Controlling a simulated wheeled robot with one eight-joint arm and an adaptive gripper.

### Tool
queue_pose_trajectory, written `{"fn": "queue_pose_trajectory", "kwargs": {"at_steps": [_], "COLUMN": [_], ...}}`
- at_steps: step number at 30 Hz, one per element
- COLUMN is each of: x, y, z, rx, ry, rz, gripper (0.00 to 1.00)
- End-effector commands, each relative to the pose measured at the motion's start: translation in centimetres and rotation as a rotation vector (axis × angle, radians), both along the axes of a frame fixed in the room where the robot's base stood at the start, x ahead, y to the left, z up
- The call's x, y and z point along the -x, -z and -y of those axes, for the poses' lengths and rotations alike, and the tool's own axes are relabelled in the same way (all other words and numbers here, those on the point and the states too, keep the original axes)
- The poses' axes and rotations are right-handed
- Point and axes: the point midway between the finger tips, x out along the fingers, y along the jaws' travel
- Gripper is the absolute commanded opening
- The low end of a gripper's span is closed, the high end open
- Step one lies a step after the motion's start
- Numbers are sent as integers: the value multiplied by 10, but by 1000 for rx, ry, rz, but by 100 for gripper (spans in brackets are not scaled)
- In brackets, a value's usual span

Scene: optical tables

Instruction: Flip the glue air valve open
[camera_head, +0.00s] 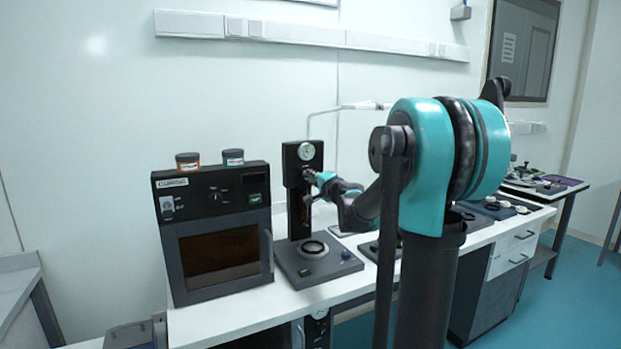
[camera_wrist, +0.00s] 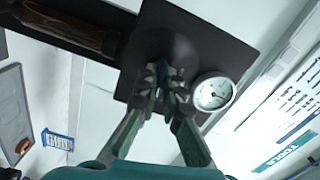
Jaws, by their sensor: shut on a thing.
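In the head view the gauge (camera_head: 306,151) is at the top of a dark upright post (camera_head: 292,177). My gripper (camera_wrist: 166,76) is shut on the valve, its two fingers reaching to the plate. In the head view my gripper (camera_head: 311,177) is at the post just below the gauge, and the valve cannot be made out there.
The post rises from a dark base (camera_head: 329,270) with a round ring (camera_head: 313,248) and a blue knob (camera_head: 345,254). A dark oven-like box (camera_head: 216,228) with two jars on top stands close at the left. Other items lie on the bench farther right, partly behind my arm.

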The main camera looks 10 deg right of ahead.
Motion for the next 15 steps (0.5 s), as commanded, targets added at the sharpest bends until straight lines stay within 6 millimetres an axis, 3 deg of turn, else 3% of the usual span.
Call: {"fn": "queue_pose_trajectory", "kwargs": {"at_steps": [7,15], "x": [0,0], "y": [0,0], "z": [0,0], "rx": [-170,-196], "ry": [-1,-1], "rz": [-55,-64], "gripper": [0,0]}}
